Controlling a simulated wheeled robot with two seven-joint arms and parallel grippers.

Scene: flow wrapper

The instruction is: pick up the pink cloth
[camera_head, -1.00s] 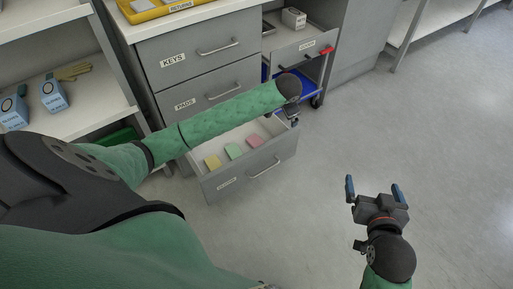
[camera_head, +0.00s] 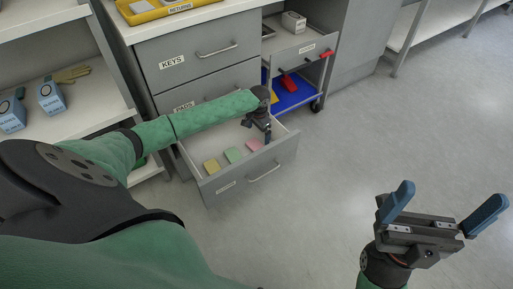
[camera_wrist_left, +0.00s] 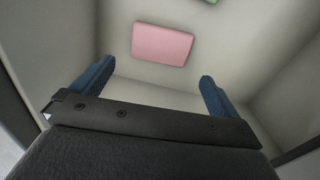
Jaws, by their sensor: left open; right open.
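The pink cloth (camera_head: 254,145) is a flat folded square lying in the open bottom drawer (camera_head: 226,189), at the right end of a row of cloths. In the left wrist view the pink cloth (camera_wrist_left: 162,45) lies beyond the fingertips, between the lines of the two fingers and apart from them. My left gripper (camera_head: 267,134) points down over the drawer, just right of and behind the cloth; in the wrist view its jaws (camera_wrist_left: 155,80) are open and empty. My right gripper (camera_head: 447,209) is open and empty, above the floor at the lower right.
A green cloth (camera_head: 233,155) and a yellow cloth (camera_head: 211,166) lie left of the pink one. The cabinet's closed drawers (camera_head: 200,55) rise behind the open drawer. A blue cart shelf (camera_head: 296,95) stands to the right. The floor (camera_head: 340,160) is clear.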

